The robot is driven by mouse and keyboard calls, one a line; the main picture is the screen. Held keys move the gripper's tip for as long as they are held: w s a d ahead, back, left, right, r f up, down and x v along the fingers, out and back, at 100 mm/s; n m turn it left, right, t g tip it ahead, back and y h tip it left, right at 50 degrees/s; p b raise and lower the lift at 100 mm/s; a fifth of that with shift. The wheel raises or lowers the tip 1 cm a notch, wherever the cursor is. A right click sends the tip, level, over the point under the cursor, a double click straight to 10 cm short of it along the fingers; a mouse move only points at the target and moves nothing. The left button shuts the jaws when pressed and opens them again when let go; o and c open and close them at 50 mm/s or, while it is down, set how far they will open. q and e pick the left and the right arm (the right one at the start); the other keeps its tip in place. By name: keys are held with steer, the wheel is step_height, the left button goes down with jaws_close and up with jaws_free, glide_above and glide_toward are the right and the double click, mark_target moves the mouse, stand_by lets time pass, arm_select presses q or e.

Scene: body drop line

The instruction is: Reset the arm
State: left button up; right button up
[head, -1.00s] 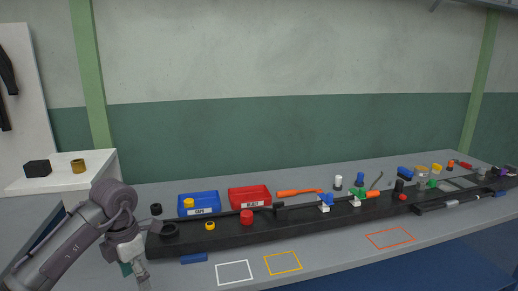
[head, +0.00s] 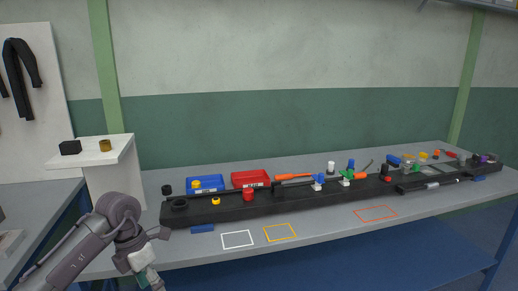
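My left arm comes in from the lower left. Its gripper (head: 150,280) points down in front of the bench's near edge and is cut by the bottom of the picture, so its fingers do not show clearly. I see nothing held in the part that shows. My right arm and gripper are out of view. The long black rail (head: 235,210) lies along the grey bench (head: 335,228), beyond my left arm and apart from it.
A blue bin (head: 207,189) and a red bin (head: 250,180) stand behind the rail. White (head: 237,240), yellow (head: 280,232) and red (head: 376,213) outlines mark the bench front. A white stand (head: 112,165) holds a black block (head: 70,147) and a brown ring (head: 105,145).

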arm_select(q)
steer(key=d+f+n+t+h, duration=0.3)
steer(key=d+f+n+h, duration=0.6)
steer(key=d+f+h, duration=0.5)
steer(key=a+f+n+t+y, duration=0.25)
steer(key=f+n+t, duration=0.25)
steer(key=f+n, duration=0.3)
steer(key=a+f+n+t+y, duration=0.2)
steer(key=f+n+t+y, duration=0.25)
steer(key=f+n, duration=0.3)
steer(key=s+a+f+n+g+y, duration=0.1)
steer(key=s+a+f+n+y, duration=0.3)
steer(key=s+f, duration=0.45)
steer(key=s+a+f+n+g+y, duration=0.25)
steer(key=s+f+n, duration=0.35)
steer(key=s+f, duration=0.3)
steer(key=s+f+n+g, duration=0.2)
steer(key=s+f, duration=0.1)
steer(key=s, duration=0.7)
steer(key=s+a+f+n+g+y, duration=0.1)
steer(key=s+f+n+g, duration=0.1)
steer(key=s, duration=0.7)
steer(key=s+f+n+g+y, duration=0.1)
steer(key=s+f+n+g, duration=0.1)
steer(key=s+f, duration=0.4)
steer(key=s+g, duration=0.1)
steer(key=s, duration=0.3)
steer(key=shift+s+a+f+g, duration=0.15)
steer(key=shift+s+a+g, duration=0.1)
steer(key=shift+s+g, duration=0.05)
